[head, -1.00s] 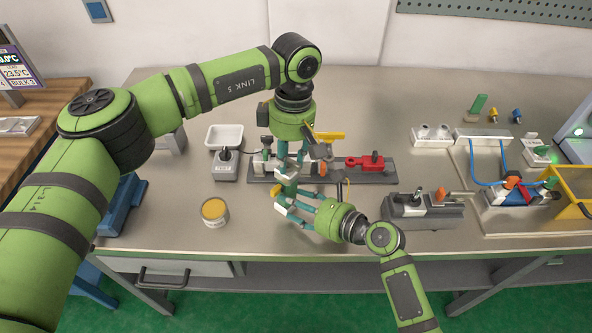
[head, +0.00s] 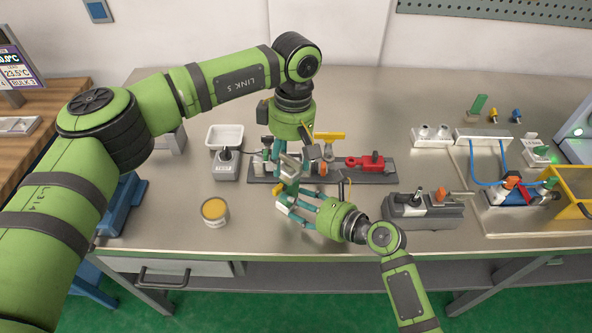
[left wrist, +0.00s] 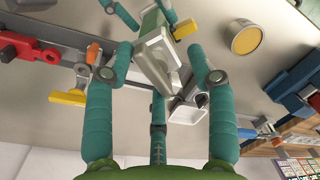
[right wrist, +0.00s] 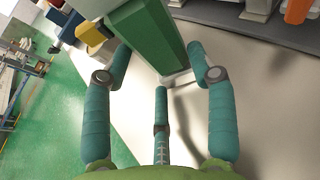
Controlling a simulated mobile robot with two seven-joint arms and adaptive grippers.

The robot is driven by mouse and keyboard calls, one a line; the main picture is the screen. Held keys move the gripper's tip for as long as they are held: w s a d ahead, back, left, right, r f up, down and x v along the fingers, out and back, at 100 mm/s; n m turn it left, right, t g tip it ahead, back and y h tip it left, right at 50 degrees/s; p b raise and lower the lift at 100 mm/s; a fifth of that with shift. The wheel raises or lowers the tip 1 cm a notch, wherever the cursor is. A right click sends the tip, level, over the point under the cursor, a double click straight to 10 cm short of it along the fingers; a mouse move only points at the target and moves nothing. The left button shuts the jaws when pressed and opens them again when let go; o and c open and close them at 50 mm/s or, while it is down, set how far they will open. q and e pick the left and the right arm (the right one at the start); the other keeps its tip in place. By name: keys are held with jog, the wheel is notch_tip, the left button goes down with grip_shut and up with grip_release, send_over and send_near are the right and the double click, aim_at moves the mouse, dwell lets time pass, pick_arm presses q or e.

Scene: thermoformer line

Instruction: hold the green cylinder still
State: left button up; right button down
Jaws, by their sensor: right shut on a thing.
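The green cylinder (right wrist: 150,42) stands between the fingers of my right gripper (right wrist: 158,48) in the right wrist view; it looks flat-sided there. My right gripper (head: 283,200) is shut on it above the front of the bench in the head view. My left gripper (head: 290,158) is just above it, pointing down. In the left wrist view the fingers of my left gripper (left wrist: 160,48) stand apart on either side of a pale grey, blocky end piece (left wrist: 158,58), with gaps visible. Fingers hide much of the cylinder in the head view.
A dark fixture rail (head: 378,178) with a red clamp (head: 368,162) and a yellow handle (head: 330,136) lies close behind the grippers. A yellow-topped can (head: 214,212), a white tray (head: 225,136) and a grey switch box (head: 226,168) stand left. A grey device (head: 425,210) stands right.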

jog(key=shift+f, duration=0.1)
pick_arm(q)
jog(key=shift+w+r, duration=0.15)
jog(key=shift+r, duration=0.25)
pick_arm(e)
jog(key=shift+s+a, duration=0.1)
jog(key=shift+s, duration=0.05)
pick_arm(q)
notch_tip(320, 180, up, 19)
jog(key=shift+w+d, duration=0.25)
jog(key=shift+d, duration=0.15)
dwell(0.5)
pick_arm(e)
jog(key=shift+c, duration=2.3)
grip_release()
jog(key=shift+o, duration=0.8)
